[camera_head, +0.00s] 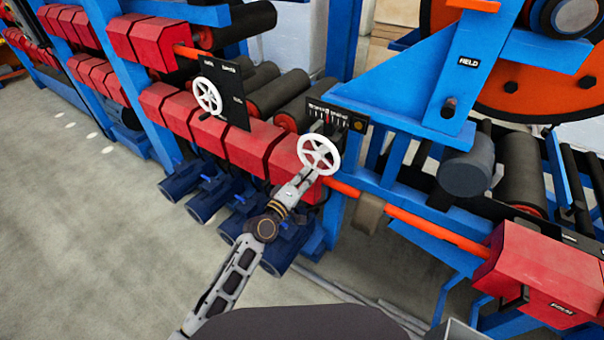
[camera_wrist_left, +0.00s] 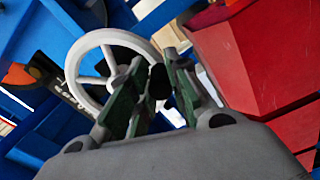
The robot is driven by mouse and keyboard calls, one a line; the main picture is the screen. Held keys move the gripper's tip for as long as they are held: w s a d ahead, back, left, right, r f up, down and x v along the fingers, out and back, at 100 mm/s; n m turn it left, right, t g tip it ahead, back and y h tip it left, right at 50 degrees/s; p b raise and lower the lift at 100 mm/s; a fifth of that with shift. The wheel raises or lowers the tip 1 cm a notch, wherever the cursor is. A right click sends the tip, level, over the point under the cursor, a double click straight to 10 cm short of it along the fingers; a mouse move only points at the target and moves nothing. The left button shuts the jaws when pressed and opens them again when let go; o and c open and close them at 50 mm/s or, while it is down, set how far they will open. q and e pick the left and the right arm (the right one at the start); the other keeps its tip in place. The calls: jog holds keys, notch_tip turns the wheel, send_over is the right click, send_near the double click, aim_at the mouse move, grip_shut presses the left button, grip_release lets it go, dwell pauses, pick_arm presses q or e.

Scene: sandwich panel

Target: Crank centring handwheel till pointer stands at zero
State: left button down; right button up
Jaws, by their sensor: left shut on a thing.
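The white spoked handwheel (camera_head: 319,154) stands on the blue frame just below a black scale plate (camera_head: 351,122) with white marks. A small red pointer (camera_head: 327,119) shows near the middle of the marks; its exact reading is too small to tell. My left gripper (camera_head: 309,174) reaches the wheel's lower left rim. In the left wrist view, its green-padded fingers (camera_wrist_left: 150,85) are shut on a dark crank knob (camera_wrist_left: 158,82) beside the handwheel's rim (camera_wrist_left: 84,50). The fingers hide part of the knob. My right gripper is out of view.
A second white handwheel (camera_head: 207,96) on a black panel stands to the left. Red guards (camera_head: 252,148) and blue motors (camera_head: 206,204) lie below and left. An orange bar (camera_head: 420,222) runs right to a red box (camera_head: 540,275). The grey floor (camera_head: 85,215) at left is clear.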

pick_arm(q)
jog(key=shift+s+d+f+n, duration=0.2)
jog(key=shift+s+d+n, duration=0.25)
jog(key=shift+n, duration=0.55)
jog(key=c, duration=1.3)
grip_release()
jog(key=shift+w, duration=0.1)
jog(key=shift+r, duration=0.1)
jog(key=v, duration=1.2)
